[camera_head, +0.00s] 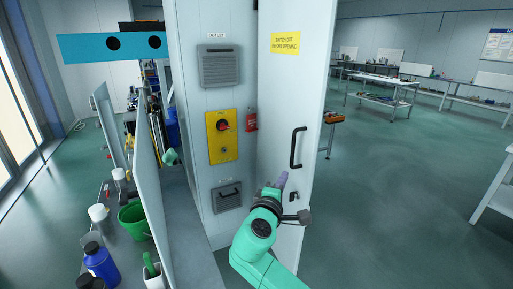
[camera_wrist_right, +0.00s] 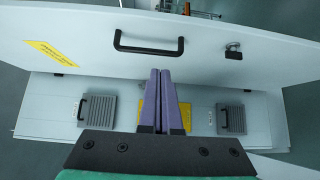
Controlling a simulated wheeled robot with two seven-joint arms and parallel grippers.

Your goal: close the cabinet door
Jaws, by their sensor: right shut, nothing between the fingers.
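The cabinet door (camera_head: 306,100) stands open, angled away from the cabinet front, with a black bar handle (camera_head: 298,148) and a yellow label (camera_head: 285,43). The cabinet front (camera_head: 208,125) carries vents and a yellow switch plate (camera_head: 222,137). My right gripper (camera_head: 282,180) is shut and empty, low beside the door and below its handle. In the right wrist view its purple fingers (camera_wrist_right: 165,75) overlap the door's edge just under the handle (camera_wrist_right: 149,43); I cannot tell if they touch it. A black latch (camera_wrist_right: 233,51) is on the door. My left gripper is not in view.
A panel (camera_head: 150,190) stands left of the cabinet, with a green bucket (camera_head: 133,220) and a blue container (camera_head: 100,262) beyond it. The floor (camera_head: 390,200) right of the door is open. Workbenches (camera_head: 385,98) stand farther back.

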